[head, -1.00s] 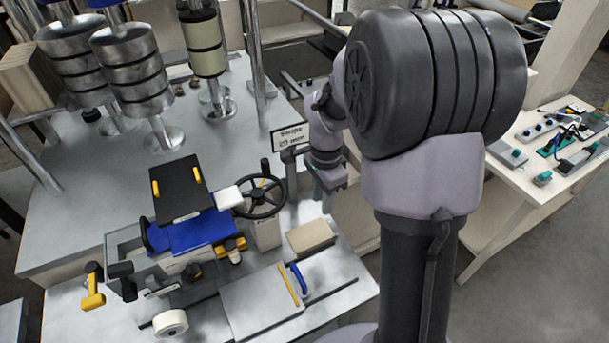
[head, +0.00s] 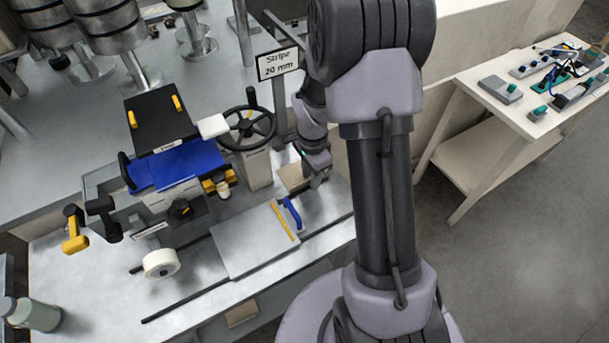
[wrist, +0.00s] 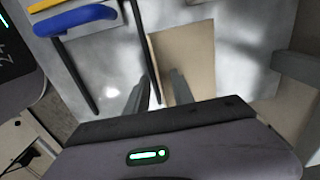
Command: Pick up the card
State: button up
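The tan flat-topped card or card stack (head: 291,177) lies on the grey bench top, right of the blue-handled tool. In the wrist view the tan card (wrist: 188,50) fills the middle, its left edge beside a black rail. My gripper (wrist: 158,76) is open, with nothing seen between its fingers. One finger shows near the card's left edge and rail, the other in front of the card. In the head view my gripper (head: 318,178) is at the card's right side and partly hides it. I cannot tell whether it touches. A white sign card (head: 278,64) reads "Stripe 20 mm" on a post.
A blue-handled tool (head: 292,213) and a yellow strip lie on a metal plate (head: 248,243) left of the card. A handwheel (head: 248,128) and the sign post stand behind. A white tape roll (head: 161,264) is farther left. A side table (head: 535,105) with devices stands at right.

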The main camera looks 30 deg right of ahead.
grip_shut()
